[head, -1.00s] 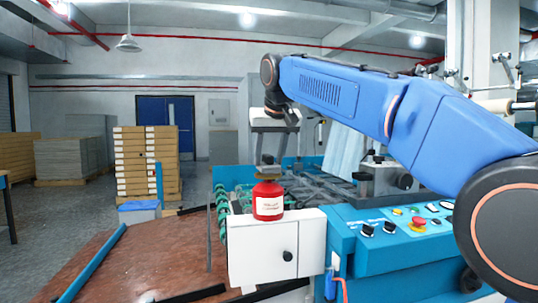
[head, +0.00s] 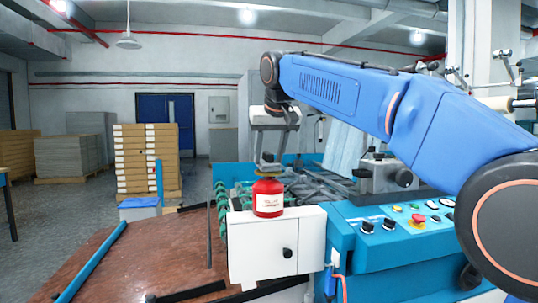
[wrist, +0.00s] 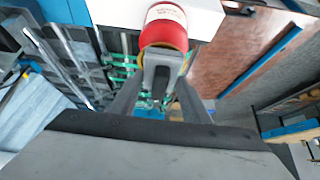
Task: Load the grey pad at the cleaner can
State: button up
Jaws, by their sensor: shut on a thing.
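The cleaner can (head: 268,200) is red with a pale label and stands upright on the white cabinet of the machine. It also shows at the top of the wrist view (wrist: 165,25), with a brass-coloured rim. My gripper (head: 268,155) points down over the can's top. In the wrist view, my gripper (wrist: 158,85) is shut on the grey pad (wrist: 160,72), whose far end overlaps the can's top. The pad's lower face is hidden, so I cannot tell whether it touches the can.
The white cabinet (head: 275,250) adjoins a blue control panel (head: 400,225) with knobs and a red button on the right. Green rollers (head: 221,215) and metal bars lie behind the can. A brown board (head: 140,260) spreads at left. Stacked boxes stand farther back.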

aim_at(269, 153)
jog(key=shift+f, duration=0.4)
dwell(1.2)
jog(key=shift+r, duration=0.1)
jog(key=shift+r, duration=3.45)
